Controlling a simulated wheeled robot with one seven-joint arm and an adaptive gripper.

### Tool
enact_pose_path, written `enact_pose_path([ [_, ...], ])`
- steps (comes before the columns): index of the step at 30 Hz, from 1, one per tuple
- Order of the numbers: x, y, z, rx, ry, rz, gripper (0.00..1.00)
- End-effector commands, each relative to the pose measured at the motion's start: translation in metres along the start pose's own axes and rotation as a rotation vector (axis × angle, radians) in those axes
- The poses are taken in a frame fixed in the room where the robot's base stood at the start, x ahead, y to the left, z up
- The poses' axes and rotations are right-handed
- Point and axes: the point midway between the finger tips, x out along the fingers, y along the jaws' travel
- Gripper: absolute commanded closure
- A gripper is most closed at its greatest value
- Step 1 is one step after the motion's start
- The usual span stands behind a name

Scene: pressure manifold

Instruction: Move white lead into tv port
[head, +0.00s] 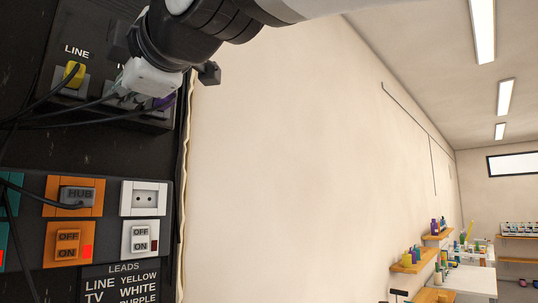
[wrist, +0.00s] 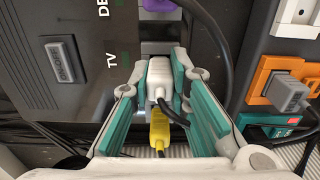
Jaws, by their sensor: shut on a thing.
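My gripper (head: 128,92) is at the upper port block of the dark panel. In the wrist view its teal-padded fingers (wrist: 158,78) are shut on the white plug (wrist: 158,72) of the white lead, whose dark cable runs back between the fingers. The plug is beside the TV label (wrist: 110,59), in line between the yellow and purple plugs. The TV port itself is hidden, and I cannot tell how deep the plug sits. The yellow plug (head: 75,74) is under the LINE label; it also shows in the wrist view (wrist: 158,130). The purple plug (head: 163,102) is right of my gripper.
Dark cables (head: 60,123) hang across the panel. Below are an orange socket with the HUB plug (head: 76,195), a white socket (head: 143,198), an orange switch (head: 67,243) and a white switch (head: 140,239). A LEADS list (head: 120,285) pairs TV with white. Bare wall lies to the right.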

Motion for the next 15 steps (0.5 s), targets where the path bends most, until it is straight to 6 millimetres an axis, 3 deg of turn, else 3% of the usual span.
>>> enact_pose_path([
  [11,0.001,0.0,-0.0001,0.0,0.0,0.0,1.0],
  [12,0.001,0.0,0.0,0.0,0.0,0.0,0.77],
  [15,0.001,0.0,-0.0001,0.0,0.0,0.0,0.6],
])
